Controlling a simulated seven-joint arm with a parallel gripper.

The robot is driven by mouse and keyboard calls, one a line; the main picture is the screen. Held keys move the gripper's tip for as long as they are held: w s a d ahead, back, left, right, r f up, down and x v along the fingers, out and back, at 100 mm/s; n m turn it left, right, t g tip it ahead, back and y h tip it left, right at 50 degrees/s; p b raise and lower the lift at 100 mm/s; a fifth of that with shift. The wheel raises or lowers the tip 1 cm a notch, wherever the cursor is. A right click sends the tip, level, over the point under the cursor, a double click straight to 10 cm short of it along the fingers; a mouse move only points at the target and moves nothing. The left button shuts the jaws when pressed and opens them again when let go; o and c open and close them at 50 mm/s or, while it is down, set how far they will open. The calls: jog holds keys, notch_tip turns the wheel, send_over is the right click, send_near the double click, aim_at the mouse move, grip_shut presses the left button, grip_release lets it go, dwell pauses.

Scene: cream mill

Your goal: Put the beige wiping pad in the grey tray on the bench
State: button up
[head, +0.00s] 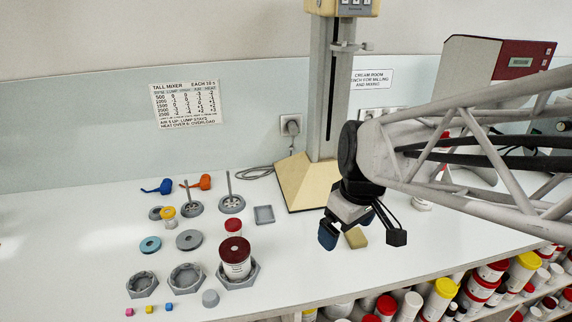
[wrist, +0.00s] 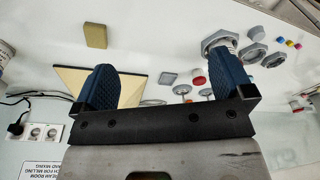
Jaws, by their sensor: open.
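The beige wiping pad (head: 356,238) lies on the white bench near its front edge, right of the tall mixer's base. It also shows in the wrist view (wrist: 96,35), at upper left beyond the left finger. The small square grey tray (head: 264,214) sits on the bench left of the mixer base and looks empty. In the wrist view the tray (wrist: 167,78) appears between the fingers, in the distance. My gripper (head: 362,234) is open and empty, with dark blue pads. In the head view its fingers appear on either side of the pad; the height gap is unclear.
Left of the tray are grey stirrers, rings, hexagonal holders and a dark-red-lidded jar (head: 236,262). Shelves of jars (head: 440,295) lie below the front edge. The bench's far left is clear.

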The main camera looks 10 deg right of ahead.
jog(key=w+d+f+n+g+y, duration=0.1)
jog(key=w+d+f+n+y, duration=0.1)
jog(key=w+d+f+n, duration=0.45)
jog(key=n+y, duration=0.2)
jog(key=n, duration=0.4)
send_near(358, 234)
jog(key=shift+w+a+f, duration=0.15)
jog(key=shift+a+f, duration=0.3)
jog(key=shift+f, duration=0.1)
jog(key=shift+x, duration=1.3)
jog(key=shift+f, duration=0.1)
jog(key=shift+x, duration=2.55)
jog(key=shift+d, duration=0.1)
